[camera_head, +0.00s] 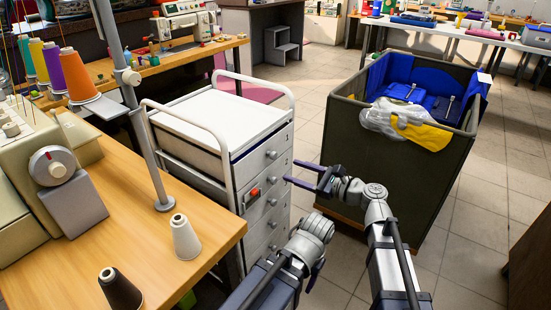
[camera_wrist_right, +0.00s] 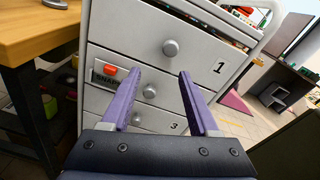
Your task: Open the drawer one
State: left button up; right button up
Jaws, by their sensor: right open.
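The white drawer cart (camera_head: 212,122) stands at centre left in the head view. Its top drawer (camera_head: 262,155), marked 1 in the right wrist view (camera_wrist_right: 130,28), has a round grey knob (camera_wrist_right: 170,47). Colourful contents show above its front edge; I cannot tell how far it stands out. My right gripper (camera_head: 303,174) is open and empty in front of the cart. In the right wrist view its purple fingertips (camera_wrist_right: 162,73) sit just below knob one, apart from it. My left gripper (camera_head: 316,272) is low in the head view, mostly hidden by its own wrist.
Lower drawers carry knobs (camera_wrist_right: 150,91) and a red-marked label (camera_wrist_right: 109,71). A dark bin (camera_head: 400,180) with blue and yellow bagged items stands close right of my right arm. A wooden sewing table (camera_head: 150,235) borders the cart's left. Tiled floor (camera_head: 480,215) is clear at right.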

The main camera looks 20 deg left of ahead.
aim_at(275, 156)
jog(key=shift+m+t+y, duration=0.3)
jog(key=shift+m+y, duration=0.1)
jog(key=shift+m, duration=0.4)
jog(key=shift+w+r+x, duration=0.15)
jog(key=shift+r+x, duration=0.1)
jog(key=shift+x, duration=1.15)
jog(key=shift+w+r+x, duration=0.1)
jog(key=shift+r+x, duration=0.15)
jog(key=shift+x, duration=1.1)
jog(key=shift+w+r+x, duration=0.15)
jog(key=shift+r+x, duration=0.1)
jog(key=shift+x, duration=1.15)
jog(key=shift+d, duration=0.15)
grip_shut()
